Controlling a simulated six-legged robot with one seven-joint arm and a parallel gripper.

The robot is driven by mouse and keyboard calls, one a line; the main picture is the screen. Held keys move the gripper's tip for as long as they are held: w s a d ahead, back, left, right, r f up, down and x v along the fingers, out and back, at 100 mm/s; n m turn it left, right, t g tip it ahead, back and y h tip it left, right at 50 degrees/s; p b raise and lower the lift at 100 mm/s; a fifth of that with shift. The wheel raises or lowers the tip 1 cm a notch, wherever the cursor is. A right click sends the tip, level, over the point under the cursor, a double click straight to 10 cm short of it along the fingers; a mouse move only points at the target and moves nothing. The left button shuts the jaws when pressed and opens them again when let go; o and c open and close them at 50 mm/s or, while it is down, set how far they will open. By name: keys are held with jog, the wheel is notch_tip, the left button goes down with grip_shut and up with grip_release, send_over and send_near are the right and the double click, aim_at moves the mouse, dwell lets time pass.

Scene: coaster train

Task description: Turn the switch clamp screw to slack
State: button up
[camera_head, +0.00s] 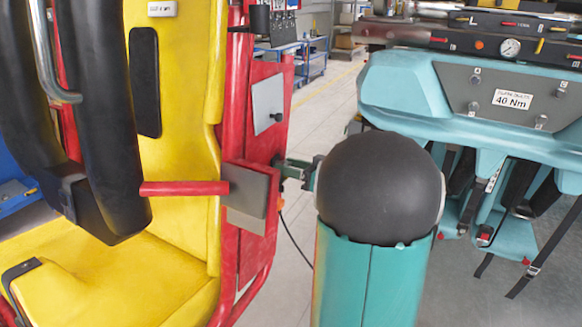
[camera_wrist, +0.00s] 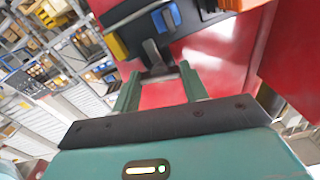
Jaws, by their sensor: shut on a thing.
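The switch (camera_wrist: 166,17) is a dark block with blue parts, mounted on the red side of the seat in the wrist view. The clamp screw (camera_wrist: 153,52) shows below it as a grey upright tab on a darker base. My gripper (camera_wrist: 160,74) has its two green fingers on either side of the screw's lower part and is shut on it. The exact contact is small and partly hidden. In the head view my gripper (camera_head: 288,170) reaches the edge of the red panel, partly hidden by my arm; the screw cannot be made out there.
The yellow seat (camera_head: 180,190) with black padded restraints (camera_head: 105,120) fills the left of the head view. A red bar (camera_head: 185,188) juts from it. A teal unit (camera_head: 415,90) labelled 40 Nm, with hanging straps, stands at right. Open floor (camera_head: 310,105) lies between.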

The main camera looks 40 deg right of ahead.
dwell(0.3)
jog(key=o, duration=1)
jog(key=shift+s, duration=0.1)
jog(key=v, duration=1.3)
jog(key=shift+s+d, duration=0.1)
jog(key=shift+s, duration=0.2)
